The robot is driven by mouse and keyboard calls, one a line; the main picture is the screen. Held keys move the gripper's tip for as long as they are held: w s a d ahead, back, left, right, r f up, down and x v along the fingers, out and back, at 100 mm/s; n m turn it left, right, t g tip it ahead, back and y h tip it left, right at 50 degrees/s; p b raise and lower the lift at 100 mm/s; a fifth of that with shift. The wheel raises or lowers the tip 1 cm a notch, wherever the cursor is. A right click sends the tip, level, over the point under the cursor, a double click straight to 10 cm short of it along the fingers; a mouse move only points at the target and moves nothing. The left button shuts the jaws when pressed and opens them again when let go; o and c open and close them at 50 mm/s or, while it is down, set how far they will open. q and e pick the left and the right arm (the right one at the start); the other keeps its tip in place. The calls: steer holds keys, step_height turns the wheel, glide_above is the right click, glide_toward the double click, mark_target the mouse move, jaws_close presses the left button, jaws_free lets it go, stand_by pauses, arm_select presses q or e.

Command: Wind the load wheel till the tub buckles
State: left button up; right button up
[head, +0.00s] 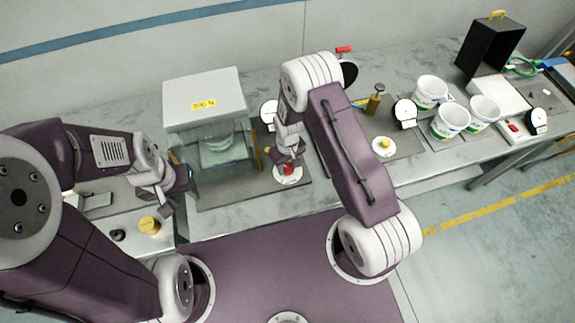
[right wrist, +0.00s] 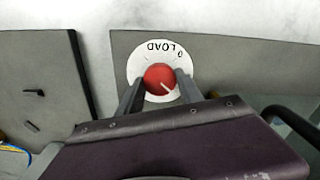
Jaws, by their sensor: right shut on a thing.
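The load wheel is a red knob (right wrist: 158,78) with a pale pointer mark, on a white disc (right wrist: 136,66) lettered LOAD. The press (head: 203,100) is a pale box marked 300 N above a clear-walled chamber. A tub (head: 219,136) is dimly visible inside; its shape is hard to judge. My left gripper (head: 185,181) is beside the press's left front; its jaws are unclear.
A white dial gauge (head: 269,111) stands right of the press, partly behind my right arm. Further right are several white tubs (head: 450,122), a second gauge (head: 404,112), a yellow button (head: 384,145) and a black box (head: 490,46). A yellow knob (head: 149,226) is at lower left.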

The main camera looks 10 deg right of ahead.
mark_target(288, 168)
steer(key=m+b, duration=0.1)
steer(key=m, duration=0.2)
steer(key=shift+m, duration=0.3)
steer(key=shift+m+b, duration=0.65)
steer(key=shift+m, duration=0.75)
steer(key=shift+r, duration=0.1)
steer(key=o, duration=1.4)
steer(key=shift+r, duration=0.1)
step_height(288, 168, up, 9)
steer(key=b, duration=0.2)
steer(key=shift+s, duration=0.1)
